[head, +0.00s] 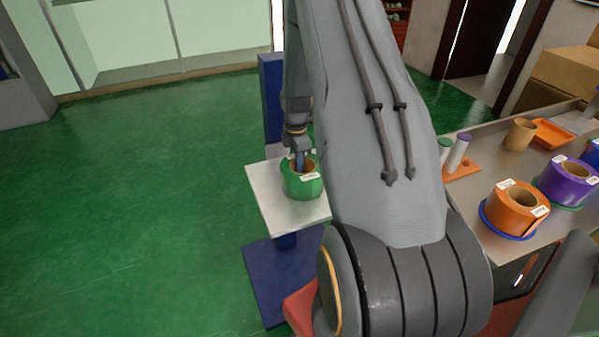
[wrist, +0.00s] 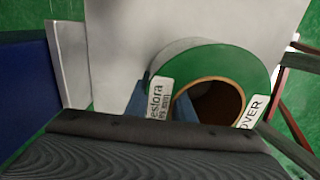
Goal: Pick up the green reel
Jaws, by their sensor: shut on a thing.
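The green reel (head: 303,186) is on or just above a small white platform on a blue stand, in the middle of the head view. It also shows in the wrist view (wrist: 232,64), with white labels and a brown core hole. My gripper (head: 299,160) reaches down from above and is shut on the reel's wall at its far left side. In the wrist view its blue fingers (wrist: 160,101) meet the reel's rim near a label. The fingertips are partly hidden, and I cannot tell whether the reel touches the platform.
The white platform (head: 272,209) stands on a blue post and base (head: 277,272). A grey table to the right holds an orange reel (head: 516,209), a purple reel (head: 568,183), small cylinders and an orange tray (head: 553,133). Green floor (head: 140,210) to the left is clear.

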